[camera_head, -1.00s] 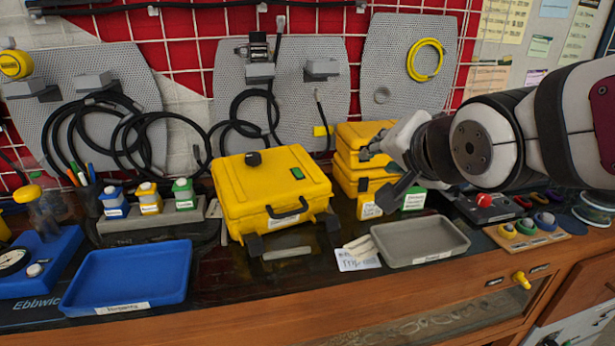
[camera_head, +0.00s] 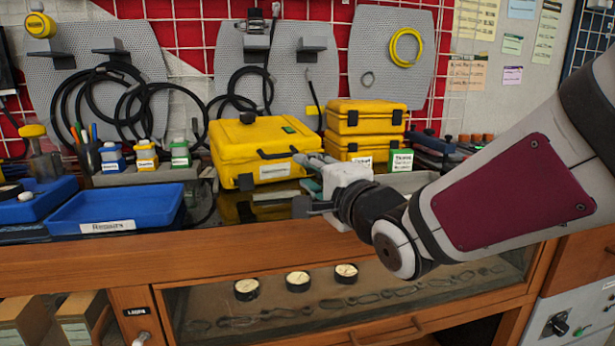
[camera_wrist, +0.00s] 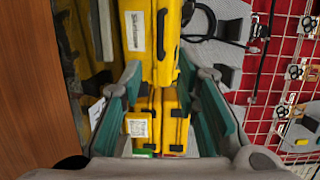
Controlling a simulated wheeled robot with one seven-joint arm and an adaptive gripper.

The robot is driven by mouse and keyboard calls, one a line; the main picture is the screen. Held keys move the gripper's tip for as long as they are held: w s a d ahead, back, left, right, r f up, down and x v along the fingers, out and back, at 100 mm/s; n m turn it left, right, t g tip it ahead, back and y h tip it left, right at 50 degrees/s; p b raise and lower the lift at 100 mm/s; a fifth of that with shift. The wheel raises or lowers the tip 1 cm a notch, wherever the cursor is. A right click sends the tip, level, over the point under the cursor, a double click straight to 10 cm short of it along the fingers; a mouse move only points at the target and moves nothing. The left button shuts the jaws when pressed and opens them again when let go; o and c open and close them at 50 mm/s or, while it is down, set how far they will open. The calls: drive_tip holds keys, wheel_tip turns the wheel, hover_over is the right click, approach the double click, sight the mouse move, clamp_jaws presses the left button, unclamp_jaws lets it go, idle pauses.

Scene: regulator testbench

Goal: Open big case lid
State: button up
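The big yellow case (camera_head: 228,140) stands on the bench, left of the centre in the head view, with its lid shut. A dark handle and a white label show on its front, and a round black knob sits on top. Its front also shows in the wrist view (camera_wrist: 165,62), at the top. My gripper (camera_head: 306,184) is in front of the case's right front corner, low over the bench edge. In the wrist view its green-lined fingers (camera_wrist: 158,78) are spread apart with nothing held; whether they touch the case cannot be told.
Two smaller yellow cases (camera_head: 366,118) are stacked just right of the big case. A blue tray (camera_head: 115,208) lies to the left. A grey tray (camera_head: 405,181) is partly hidden behind my arm. Small bottles (camera_head: 147,155) stand left of the case. A pegboard with black cables is behind.

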sight(283, 156)
drive_tip(key=b+x, duration=0.3)
drive_tip(key=x, duration=1)
drive_tip(key=shift+w+a, duration=0.25)
drive_tip(key=shift+w, duration=0.1)
drive_tip(key=shift+c, duration=0.5)
clamp_jaws()
